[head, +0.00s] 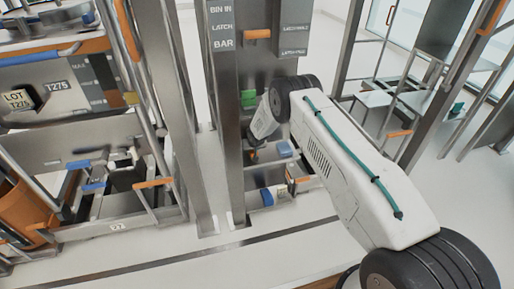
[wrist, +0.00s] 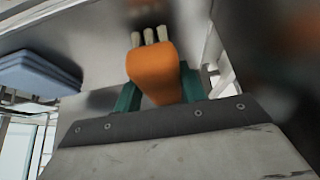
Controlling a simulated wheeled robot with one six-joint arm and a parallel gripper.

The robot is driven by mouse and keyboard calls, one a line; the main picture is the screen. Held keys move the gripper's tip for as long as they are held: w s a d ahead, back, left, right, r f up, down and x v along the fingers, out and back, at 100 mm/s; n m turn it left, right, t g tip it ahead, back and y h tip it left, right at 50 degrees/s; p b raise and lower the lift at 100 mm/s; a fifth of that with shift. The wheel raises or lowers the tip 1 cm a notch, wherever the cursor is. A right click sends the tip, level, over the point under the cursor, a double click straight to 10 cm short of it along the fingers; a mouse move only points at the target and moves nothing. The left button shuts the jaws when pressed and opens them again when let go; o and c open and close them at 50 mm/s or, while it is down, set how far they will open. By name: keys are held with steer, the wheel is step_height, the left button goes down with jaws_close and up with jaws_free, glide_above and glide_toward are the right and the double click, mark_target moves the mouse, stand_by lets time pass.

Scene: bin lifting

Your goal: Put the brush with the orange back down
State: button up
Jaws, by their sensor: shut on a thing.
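The brush with the orange back (wrist: 152,66) fills the middle of the wrist view. Its pale bristle tufts point to the top of that picture, toward a blurred grey metal surface (wrist: 95,50). My gripper (wrist: 160,88) has its two teal fingers on either side of the orange back and is shut on it. Whether the bristles touch the grey surface cannot be told.
A blue block (wrist: 40,75) is at the left in the wrist view. In the head view, a steel post (head: 226,130) stands close to my wrist. A bay with orange handles (head: 152,183) and an orange bin (head: 25,208) lie to the left. Pale floor (head: 330,250) is clear in front.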

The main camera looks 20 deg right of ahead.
steer(key=shift+d+f, duration=0.15)
steer(key=shift+d, duration=0.4)
steer(key=shift+f, duration=0.35)
steer(key=o, duration=0.9)
steer(key=shift+r, duration=0.1)
steer(key=shift+r, duration=0.3)
steer(key=shift+a+v, duration=0.2)
steer(key=shift+v, duration=3.55)
steer(key=shift+s, duration=0.2)
